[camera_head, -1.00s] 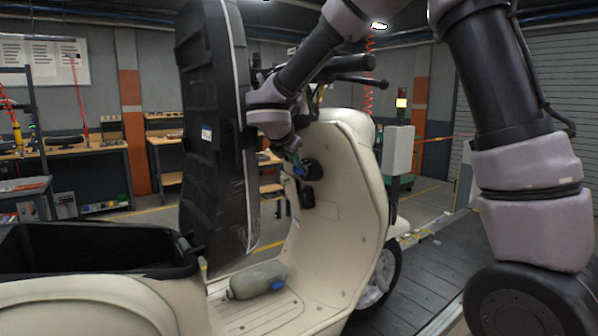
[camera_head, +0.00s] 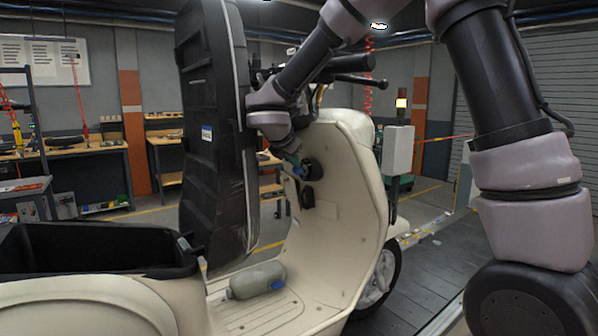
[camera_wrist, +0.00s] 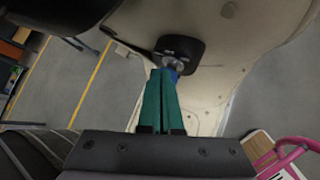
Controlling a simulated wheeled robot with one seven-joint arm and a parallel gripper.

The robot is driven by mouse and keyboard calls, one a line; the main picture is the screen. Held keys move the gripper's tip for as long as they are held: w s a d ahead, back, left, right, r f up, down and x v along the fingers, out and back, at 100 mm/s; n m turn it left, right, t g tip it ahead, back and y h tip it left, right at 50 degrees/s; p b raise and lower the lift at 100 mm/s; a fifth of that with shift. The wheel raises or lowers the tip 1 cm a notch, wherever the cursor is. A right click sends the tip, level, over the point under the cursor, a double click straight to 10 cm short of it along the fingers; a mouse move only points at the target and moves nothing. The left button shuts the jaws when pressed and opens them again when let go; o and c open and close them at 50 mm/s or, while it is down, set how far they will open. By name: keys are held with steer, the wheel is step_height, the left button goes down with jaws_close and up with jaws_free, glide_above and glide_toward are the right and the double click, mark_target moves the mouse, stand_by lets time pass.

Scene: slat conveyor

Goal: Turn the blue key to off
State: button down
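The blue key (camera_wrist: 174,73) sits in a black ignition lock (camera_wrist: 180,52) on the cream inner leg shield of the scooter. In the head view the blue key (camera_head: 301,172) is a small patch beside the black lock (camera_head: 314,170). My gripper (camera_wrist: 165,75) has green fingers that lie close together, with their tips at the key. They appear shut on it, and they cover part of it. In the head view my gripper (camera_head: 294,160) reaches the lock from the left, partly hidden behind my wrist.
The raised black seat (camera_head: 205,130) stands upright just left of my wrist. The handlebar (camera_head: 358,79) is above it. A grey bottle (camera_head: 257,280) lies on the footboard. A black hook (camera_head: 307,199) sits below the lock. A pink object (camera_wrist: 285,150) shows at the wrist view's lower right.

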steer(key=shift+s+a+f, duration=0.1)
steer(key=shift+f, duration=0.55)
stand_by(0.5)
steer(key=r+v, duration=0.1)
steer(key=v, duration=0.7)
steer(key=shift+r, duration=0.25)
stand_by(0.7)
